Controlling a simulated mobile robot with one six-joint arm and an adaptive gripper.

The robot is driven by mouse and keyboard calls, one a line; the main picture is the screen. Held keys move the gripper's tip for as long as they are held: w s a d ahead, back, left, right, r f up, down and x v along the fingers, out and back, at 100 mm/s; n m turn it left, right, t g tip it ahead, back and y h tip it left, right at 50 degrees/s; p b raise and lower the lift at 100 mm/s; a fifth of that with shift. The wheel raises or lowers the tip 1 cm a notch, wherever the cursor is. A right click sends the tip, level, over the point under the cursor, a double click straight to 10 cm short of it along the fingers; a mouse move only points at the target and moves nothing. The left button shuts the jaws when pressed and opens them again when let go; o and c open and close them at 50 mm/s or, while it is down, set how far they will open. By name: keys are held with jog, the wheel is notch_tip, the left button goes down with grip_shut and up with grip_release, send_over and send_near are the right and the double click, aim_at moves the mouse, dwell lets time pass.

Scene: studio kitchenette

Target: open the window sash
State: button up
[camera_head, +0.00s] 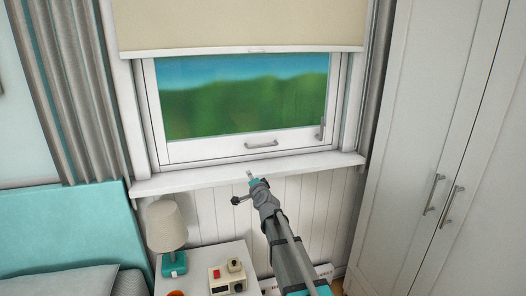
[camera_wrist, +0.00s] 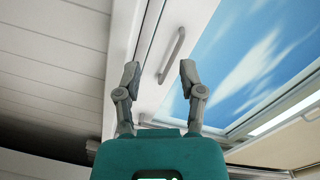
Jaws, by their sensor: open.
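The white window sash (camera_head: 240,151) sits in its frame and looks closed. A grey bar handle (camera_head: 261,144) is on its bottom rail, and a small upright lever (camera_head: 320,131) is near its lower right corner. My gripper (camera_head: 250,174) is in front of the sill, below the handle in the head view. In the wrist view my gripper (camera_wrist: 159,74) is open and empty. There the bar handle (camera_wrist: 172,55) shows between and beyond the two fingertips on the white sash rail, apart from them. The glass (camera_wrist: 240,55) lies to the right.
A window sill (camera_head: 240,174) juts out below the sash. A cream blind (camera_head: 240,25) covers the upper window. A nightstand (camera_head: 199,262) with a lamp (camera_head: 166,227) and a small device (camera_head: 227,279) stands below, left of my arm. A white wardrobe (camera_head: 430,120) stands at right.

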aim_at(263, 146)
jog(key=w+d+r+m+t+h+b, duration=0.2)
jog(key=w+m+h, duration=0.4)
jog(key=m, duration=0.4)
jog(key=shift+d+t+h, duration=0.4)
jog(key=shift+d+h, duration=0.25)
jog(key=shift+h, duration=0.25)
jog(key=shift+w+r, duration=0.1)
jog(key=shift+w, duration=0.05)
jog(key=p+x, duration=0.2)
jog(key=x, duration=1.1)
jog(key=shift+w, duration=0.3)
jog(key=shift+c, duration=0.2)
grip_shut()
